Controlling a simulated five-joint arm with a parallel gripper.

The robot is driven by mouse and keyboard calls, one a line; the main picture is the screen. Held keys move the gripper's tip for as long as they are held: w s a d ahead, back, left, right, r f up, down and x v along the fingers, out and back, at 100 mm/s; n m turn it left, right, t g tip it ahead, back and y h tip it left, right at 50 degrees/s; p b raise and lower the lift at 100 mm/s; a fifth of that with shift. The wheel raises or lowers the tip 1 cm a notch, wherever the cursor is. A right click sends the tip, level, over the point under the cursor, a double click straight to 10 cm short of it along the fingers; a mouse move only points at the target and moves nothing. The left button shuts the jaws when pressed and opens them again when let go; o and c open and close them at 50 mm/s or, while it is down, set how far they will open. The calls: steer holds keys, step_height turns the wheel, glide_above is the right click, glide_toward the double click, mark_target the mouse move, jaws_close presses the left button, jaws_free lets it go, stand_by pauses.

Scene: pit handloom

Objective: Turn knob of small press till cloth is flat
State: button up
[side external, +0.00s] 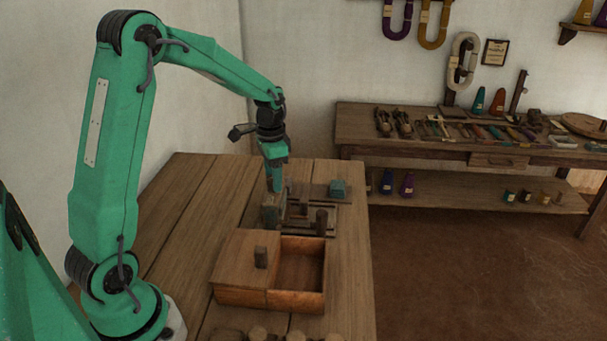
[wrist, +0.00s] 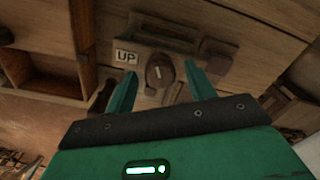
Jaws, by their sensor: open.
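The small press (side external: 272,212) stands on the wooden bench, partly hidden under my gripper (side external: 274,186), which points down at it. In the wrist view, a dark rounded knob (wrist: 159,76) with a pale mark lies between the open fingertips of my gripper (wrist: 160,70). There is a visible gap on each side of the knob, and nothing is held. A white label reading "UP" (wrist: 126,57) is left of the knob. I cannot make out the cloth or whether it is flat.
A wooden box (side external: 222,294) with an open compartment stands in front of the press. The bench's left side is clear. A tool table (side external: 400,148) stands behind.

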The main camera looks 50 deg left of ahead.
step_height(320, 180, up, 8)
steer(key=shift+f, duration=0.2)
steer(key=shift+r, duration=0.1)
stand_by(0.5)
steer(key=shift+s+d+r, duration=0.2)
steer(key=shift+d+r, duration=0.05)
steer(key=s+d+r+n+t, duration=0.1)
steer(key=s+d+r+t, duration=0.1)
steer(key=s+d, duration=0.4)
steer(key=s+d+r+n+t, duration=0.2)
steer(key=s+d, duration=0.5)
steer(key=s, duration=0.6)
steer(key=shift+d+r+t, duration=0.3)
steer(key=shift+r+t, duration=0.2)
steer(key=shift+t, duration=0.3)
steer(key=shift+w, duration=0.1)
